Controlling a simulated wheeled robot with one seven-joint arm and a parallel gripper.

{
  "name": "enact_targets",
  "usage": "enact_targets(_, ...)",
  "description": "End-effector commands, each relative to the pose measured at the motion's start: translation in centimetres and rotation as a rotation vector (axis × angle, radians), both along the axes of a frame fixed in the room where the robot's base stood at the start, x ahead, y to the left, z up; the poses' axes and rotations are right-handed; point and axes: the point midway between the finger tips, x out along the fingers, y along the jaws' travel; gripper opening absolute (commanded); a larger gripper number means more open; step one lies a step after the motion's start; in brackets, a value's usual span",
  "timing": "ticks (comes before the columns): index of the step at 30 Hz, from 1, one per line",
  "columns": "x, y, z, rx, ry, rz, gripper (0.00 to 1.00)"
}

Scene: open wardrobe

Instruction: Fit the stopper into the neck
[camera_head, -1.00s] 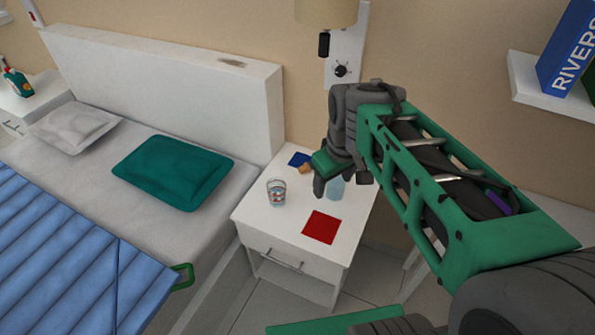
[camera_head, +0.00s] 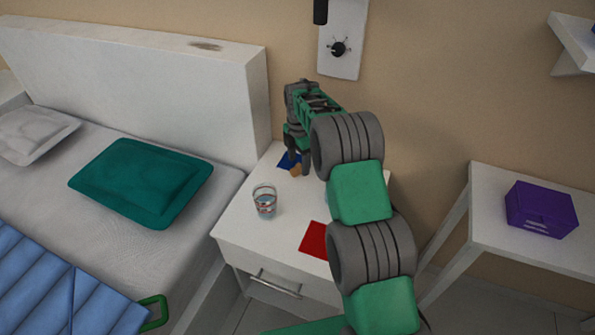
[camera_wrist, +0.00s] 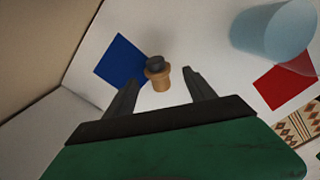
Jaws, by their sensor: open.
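The stopper (camera_wrist: 158,80), a tan cork with a dark grey top, stands on the white nightstand beside the blue square. In the wrist view it lies between and just beyond the fingertips of my gripper (camera_wrist: 160,82), which is open and empty. In the head view the stopper (camera_head: 296,171) shows just under my gripper (camera_head: 299,166). A pale blue, see-through vessel (camera_wrist: 272,32) stands at the upper right of the wrist view, near the red square; its neck is not clear. In the head view my arm hides nearly all of it.
The nightstand (camera_head: 240,225) also bears a drinking glass (camera_head: 264,203), a blue square (camera_head: 287,160) and a red square (camera_head: 314,240). The bed with a teal pillow (camera_head: 140,180) is at left. A purple box (camera_head: 541,208) sits on a white table at right. The wall is behind.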

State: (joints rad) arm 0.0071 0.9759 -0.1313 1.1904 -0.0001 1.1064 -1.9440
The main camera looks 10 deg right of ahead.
Motion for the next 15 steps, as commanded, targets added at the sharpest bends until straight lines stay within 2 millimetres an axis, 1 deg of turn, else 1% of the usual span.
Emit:
enact_targets(1, 0.1, 0.3, -1.3, 0.000, 0.003, 0.001, 0.64)
enact_targets(3, 0.1, 0.3, -2.4, 0.000, 0.002, -0.001, 0.64)
enact_targets(5, 0.1, 0.3, -3.0, 0.000, 0.000, -0.001, 0.64)
enact_targets(7, 0.2, 0.3, -3.3, 0.000, -0.001, -0.001, 0.64)
enact_targets(12, 0.1, 0.3, -3.2, 0.000, 0.000, -0.001, 0.64)
enact_targets(15, 0.1, 0.3, -3.2, 0.000, 0.000, -0.001, 0.56)
